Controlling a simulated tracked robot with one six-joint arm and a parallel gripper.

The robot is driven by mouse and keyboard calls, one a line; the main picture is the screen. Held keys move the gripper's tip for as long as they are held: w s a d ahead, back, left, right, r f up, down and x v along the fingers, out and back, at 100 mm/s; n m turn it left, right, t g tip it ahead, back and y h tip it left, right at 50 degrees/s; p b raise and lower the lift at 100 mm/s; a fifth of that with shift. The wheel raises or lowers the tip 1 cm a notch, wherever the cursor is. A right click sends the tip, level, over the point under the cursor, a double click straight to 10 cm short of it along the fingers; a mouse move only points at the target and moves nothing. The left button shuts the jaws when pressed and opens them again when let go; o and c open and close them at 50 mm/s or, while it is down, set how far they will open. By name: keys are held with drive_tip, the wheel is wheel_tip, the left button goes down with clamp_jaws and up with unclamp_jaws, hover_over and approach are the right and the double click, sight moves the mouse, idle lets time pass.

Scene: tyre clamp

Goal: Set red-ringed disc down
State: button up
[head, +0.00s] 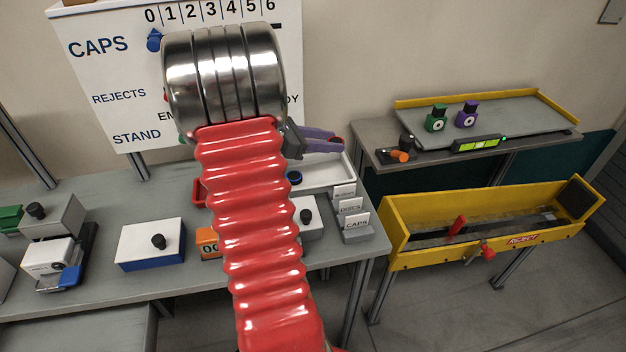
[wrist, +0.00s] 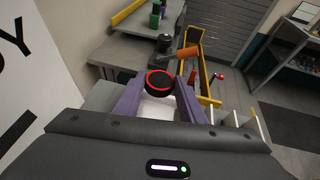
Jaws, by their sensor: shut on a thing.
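The red-ringed disc (wrist: 159,83) is black with a red rim and sits between the tips of my gripper (wrist: 160,92) in the wrist view. My gripper's purple fingers are shut on it. In the head view my gripper (head: 324,141) reaches right past my arm, and only a bit of red shows at its tips. The disc is held above the bench, over or near a white tray (head: 340,172). That tray shows partly below the disc in the wrist view (wrist: 158,109). My arm hides much of the bench middle in the head view.
Card holders marked CAPS (head: 356,223) stand at the bench's right end. Right of it are a shelf with a green block (head: 436,121) and purple block (head: 467,116), and a yellow REJECT bin (head: 400,252). A sign board (head: 110,75) stands behind.

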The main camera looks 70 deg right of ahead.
drive_tip(key=shift+s+f, duration=0.1)
drive_tip(key=shift+s, duration=0.1)
drive_tip(key=shift+f, duration=0.35)
hover_over(328, 176)
drive_tip(key=shift+f, duration=2.65)
drive_tip(key=shift+f, duration=0.1)
drive_tip(key=shift+f, duration=1.8)
drive_tip(key=shift+f, duration=0.1)
drive_tip(key=o, duration=0.7)
drive_tip(key=shift+o, duration=0.2)
